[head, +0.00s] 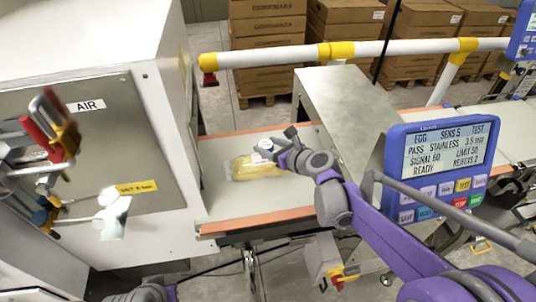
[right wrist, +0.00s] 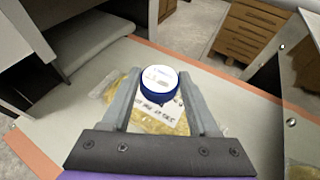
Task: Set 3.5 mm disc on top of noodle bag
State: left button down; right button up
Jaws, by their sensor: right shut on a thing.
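The 3.5 mm disc (right wrist: 158,84) is a short round piece with a blue rim and a white, printed top. My right gripper (head: 275,147) is shut on the disc, which sits level between its fingertips. The disc also shows small in the head view (head: 265,145). The noodle bag (head: 256,168) is a clear bag with yellow contents and a white label, lying flat on the belt. The disc is over the bag's far part; I cannot tell whether it touches the bag. The gripper hides part of the bag. My left gripper is not in view.
The pale belt (head: 220,205) has orange edges and runs between a white cabinet (head: 100,45) on the left and a metal hood (head: 345,95) on the right. A blue control panel (head: 437,165) stands at the right. A white and yellow rail (head: 270,57) runs behind.

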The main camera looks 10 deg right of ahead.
jog(key=shift+w+f, duration=0.1)
jog(key=shift+f, duration=1.85)
jog(key=shift+f+b, duration=0.25)
jog(key=shift+b, duration=0.1)
jog(key=o, duration=1.4)
jog(key=shift+r, duration=0.1)
jog(key=shift+c, duration=0.2)
jog(key=shift+r, duration=0.1)
